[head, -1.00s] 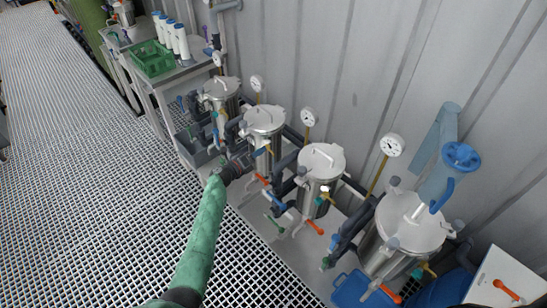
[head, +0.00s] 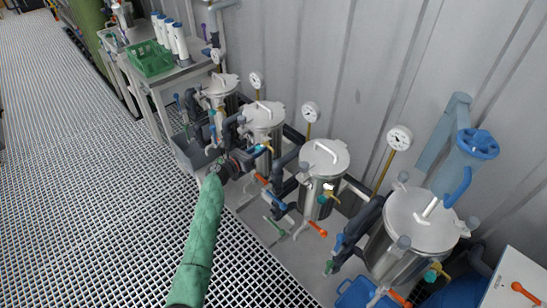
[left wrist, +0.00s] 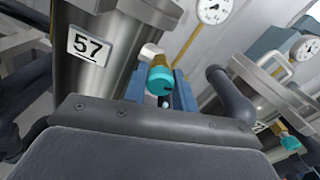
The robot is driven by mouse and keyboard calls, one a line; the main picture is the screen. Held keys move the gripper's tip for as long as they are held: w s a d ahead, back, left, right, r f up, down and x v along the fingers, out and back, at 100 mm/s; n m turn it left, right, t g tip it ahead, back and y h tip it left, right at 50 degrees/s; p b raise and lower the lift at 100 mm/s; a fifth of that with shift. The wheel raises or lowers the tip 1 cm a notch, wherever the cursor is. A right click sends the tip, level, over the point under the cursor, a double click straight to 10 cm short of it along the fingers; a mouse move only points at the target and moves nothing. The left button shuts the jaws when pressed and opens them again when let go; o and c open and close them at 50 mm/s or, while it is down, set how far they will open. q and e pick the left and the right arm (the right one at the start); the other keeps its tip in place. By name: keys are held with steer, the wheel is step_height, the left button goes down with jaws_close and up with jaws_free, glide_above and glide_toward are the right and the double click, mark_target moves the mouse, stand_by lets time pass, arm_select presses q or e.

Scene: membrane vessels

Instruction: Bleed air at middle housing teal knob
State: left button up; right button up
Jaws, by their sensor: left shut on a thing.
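A steel housing (head: 264,118) with a domed lid stands in the row along the wall. In the left wrist view it fills the upper left and bears a plate marked 57 (left wrist: 89,46). A teal knob (left wrist: 158,78) on a brass fitting shows beside it. My left gripper (left wrist: 160,95) has its blue fingers on either side of this knob and is shut on it. In the head view the left gripper (head: 252,157) is at the front of this housing, low beside its pipes, and the knob is small there. My right gripper is not in view.
Other steel housings (head: 325,160) with gauges stand close on both sides. Orange-handled valves (head: 318,229) and dark pipes crowd their bases. A green crate (head: 149,57) sits on a bench at the back left. The grating floor (head: 80,180) at left is clear.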

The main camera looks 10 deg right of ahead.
arm_select(q)
steer(key=m+b, duration=0.1)
steer(key=b, duration=0.1)
steer(key=m+b, duration=0.1)
steer(key=m, duration=0.1)
steer(key=shift+f+b, duration=0.25)
steer(key=shift+b, duration=0.15)
steer(key=shift+m, duration=0.3)
steer(key=shift+r+m+b, duration=0.25)
steer(key=shift+m+b, duration=0.05)
steer(key=shift+b, duration=0.1)
steer(key=o, duration=1)
steer(key=shift+c, duration=0.2)
